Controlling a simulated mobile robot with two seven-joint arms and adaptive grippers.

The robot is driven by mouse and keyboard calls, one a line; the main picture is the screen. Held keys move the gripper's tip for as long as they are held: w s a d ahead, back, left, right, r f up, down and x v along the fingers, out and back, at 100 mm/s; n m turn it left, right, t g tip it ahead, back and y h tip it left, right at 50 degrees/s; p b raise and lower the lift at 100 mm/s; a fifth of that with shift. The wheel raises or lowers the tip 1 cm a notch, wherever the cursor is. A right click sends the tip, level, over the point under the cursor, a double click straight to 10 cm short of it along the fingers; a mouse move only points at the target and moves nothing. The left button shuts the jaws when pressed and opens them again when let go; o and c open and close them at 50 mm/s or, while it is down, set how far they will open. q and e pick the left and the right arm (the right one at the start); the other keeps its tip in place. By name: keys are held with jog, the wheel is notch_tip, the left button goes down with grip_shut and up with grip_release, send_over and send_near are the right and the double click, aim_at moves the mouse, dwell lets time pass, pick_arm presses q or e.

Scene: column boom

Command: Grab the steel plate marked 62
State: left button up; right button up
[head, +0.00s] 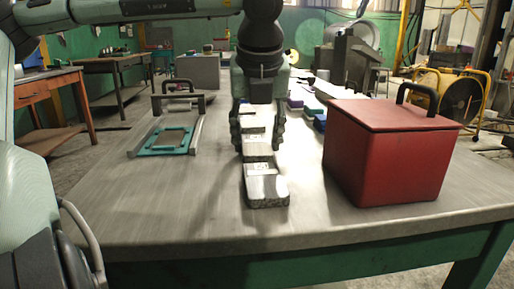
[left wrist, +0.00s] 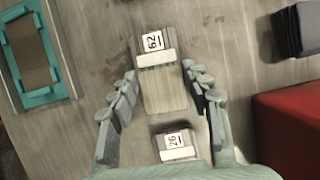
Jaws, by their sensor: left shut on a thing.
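The steel plate marked 62 (left wrist: 165,95) lies between the fingers of my left gripper (left wrist: 160,88) in the left wrist view, its label at the far end, past the fingertips. In the head view my left gripper (head: 258,143) points down over the middle of a row of plates, shut on the middle plate (head: 258,156), which is partly hidden by the fingers. A nearer plate (head: 267,188) lies in front of it; its label in the left wrist view (left wrist: 175,141) looks like 26 or 92. My right gripper is not in view.
The row lies on a grey worktable (head: 190,215). A red lidded box (head: 385,155) stands close on the right. A teal frame (head: 166,140) and a metal rack lie to the left. Small blocks and machinery are behind. The front left of the table is clear.

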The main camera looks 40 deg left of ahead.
pick_arm(q)
grip_shut()
jog(key=shift+r, duration=0.1)
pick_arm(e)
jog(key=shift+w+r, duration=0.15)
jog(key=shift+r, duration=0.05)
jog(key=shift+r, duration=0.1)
